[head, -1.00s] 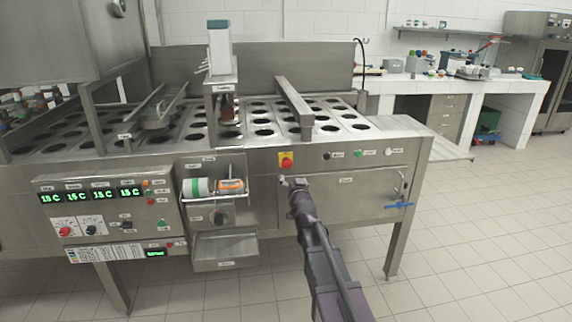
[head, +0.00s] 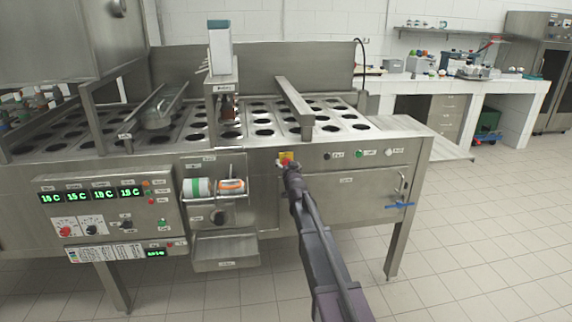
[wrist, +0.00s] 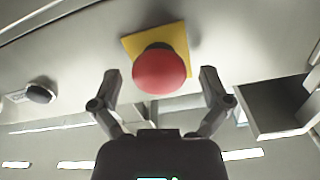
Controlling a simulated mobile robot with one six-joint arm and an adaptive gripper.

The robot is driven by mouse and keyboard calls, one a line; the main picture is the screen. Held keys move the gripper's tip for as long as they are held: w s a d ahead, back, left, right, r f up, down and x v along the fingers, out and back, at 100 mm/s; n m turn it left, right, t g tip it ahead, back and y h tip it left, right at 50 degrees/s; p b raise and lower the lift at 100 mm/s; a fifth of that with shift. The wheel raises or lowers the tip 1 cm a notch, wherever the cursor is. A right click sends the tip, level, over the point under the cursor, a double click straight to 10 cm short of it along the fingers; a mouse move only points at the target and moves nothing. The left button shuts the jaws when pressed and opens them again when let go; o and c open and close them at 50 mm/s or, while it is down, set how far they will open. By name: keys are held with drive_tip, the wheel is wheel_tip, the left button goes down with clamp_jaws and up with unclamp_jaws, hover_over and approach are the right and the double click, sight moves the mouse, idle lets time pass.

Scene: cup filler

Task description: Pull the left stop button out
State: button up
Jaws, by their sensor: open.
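A red mushroom-shaped stop button (wrist: 160,72) on a yellow square plate (wrist: 130,42) fills the upper middle of the wrist view. My gripper (wrist: 158,84) is open, with one finger on each side of the red button. Neither finger clearly touches it. In the head view the yellow plate (head: 286,156) shows on the front panel of the steel machine. My gripper (head: 287,165) is in front of it and hides most of the red button there.
A black button (wrist: 40,93) sits to the left in the wrist view. In the head view, black, green and white buttons (head: 359,153) line the panel to the right. A wire holder with rolls (head: 197,188) stands out from the panel at left. The tiled floor (head: 480,240) at right is clear.

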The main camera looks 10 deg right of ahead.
drive_tip(key=shift+w, duration=0.1)
clamp_jaws()
drive_tip(key=shift+s, duration=0.55)
unclamp_jaws()
drive_tip(key=shift+s, duration=0.1)
drive_tip(key=s, duration=1.2)
idle(0.6)
